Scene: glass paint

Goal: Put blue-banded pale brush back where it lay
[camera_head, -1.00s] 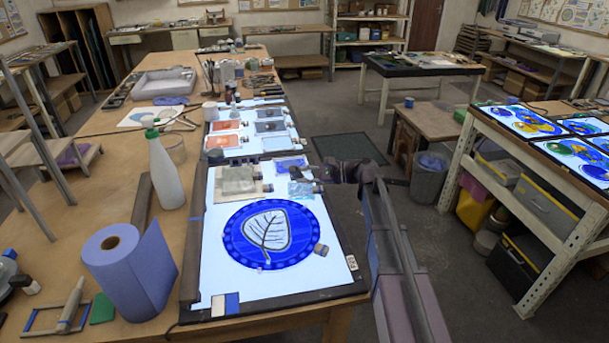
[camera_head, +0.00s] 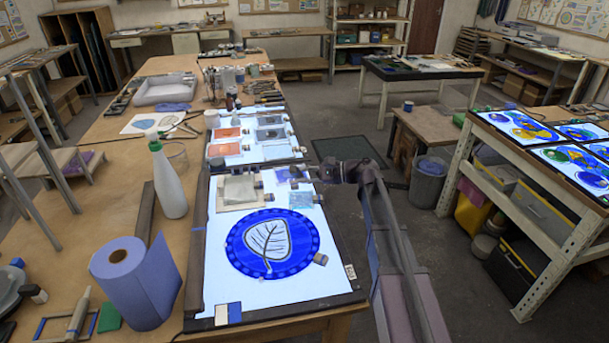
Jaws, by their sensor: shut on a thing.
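My gripper (camera_head: 326,172) is at the far right edge of the lit panel (camera_head: 215,280), beside the blue and pale glass pieces. It is small and dark here, and its fingers are hard to make out. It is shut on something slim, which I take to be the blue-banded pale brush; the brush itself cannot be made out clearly. On the panel lies a round blue glass piece (camera_head: 239,262) with a pale leaf (camera_head: 262,241) painted with dark veins. A small tan and dark block (camera_head: 320,259) lies at its right edge.
A blue paper roll (camera_head: 140,290) and a white bottle with a green cap (camera_head: 168,185) stand left of the panel. A blue, white and tan card (camera_head: 228,313) lies at its near edge. Several coloured tiles (camera_head: 225,134) lie on a farther lit panel.

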